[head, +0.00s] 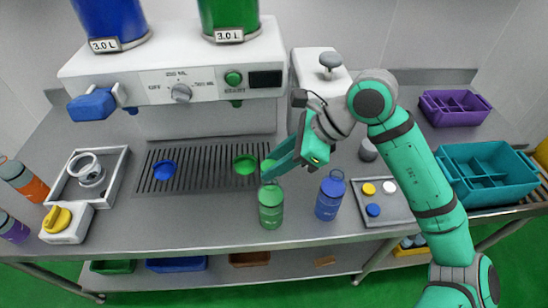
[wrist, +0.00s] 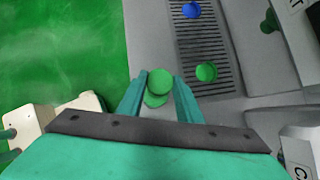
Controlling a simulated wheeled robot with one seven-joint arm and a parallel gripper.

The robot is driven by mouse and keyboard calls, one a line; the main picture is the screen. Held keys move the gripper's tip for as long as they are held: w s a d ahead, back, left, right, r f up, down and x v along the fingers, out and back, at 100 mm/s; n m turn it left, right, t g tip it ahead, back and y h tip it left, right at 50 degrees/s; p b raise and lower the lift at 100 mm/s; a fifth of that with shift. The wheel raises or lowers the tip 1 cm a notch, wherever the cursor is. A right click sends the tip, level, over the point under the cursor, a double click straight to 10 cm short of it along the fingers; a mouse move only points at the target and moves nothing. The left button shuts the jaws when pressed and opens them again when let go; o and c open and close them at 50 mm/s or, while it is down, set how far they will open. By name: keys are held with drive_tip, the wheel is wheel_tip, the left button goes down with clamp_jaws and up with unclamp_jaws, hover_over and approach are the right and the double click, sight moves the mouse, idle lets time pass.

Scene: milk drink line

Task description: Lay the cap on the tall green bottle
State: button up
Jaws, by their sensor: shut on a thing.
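The tall green bottle (head: 271,210) stands upright near the front edge of the counter. My gripper (head: 267,175) is just above its top and is shut on a small green cap (head: 268,164). In the wrist view the cap (wrist: 160,80) sits between the two fingertips of my gripper (wrist: 160,86). A green round part of the bottle (wrist: 155,101) shows just below the cap in that picture and is partly hidden by it. I cannot tell whether cap and bottle touch.
A blue bottle (head: 330,196) stands close to the right. A tray (head: 398,211) with yellow, white and blue caps is farther right. Behind is the drip grate (head: 205,163) with blue (head: 164,170) and green (head: 245,164) round pieces, under the dispenser (head: 180,80).

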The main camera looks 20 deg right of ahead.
sight(276, 181)
drive_tip(key=shift+f, duration=1.65)
drive_tip(key=shift+f, duration=0.25)
drive_tip(key=o, duration=1.2)
drive_tip(key=shift+r, duration=0.1)
drive_tip(key=v, duration=1)
drive_tip(key=shift+s+d+r, duration=0.2)
drive_tip(key=shift+d+r, duration=0.05)
drive_tip(key=shift+a, duration=0.15)
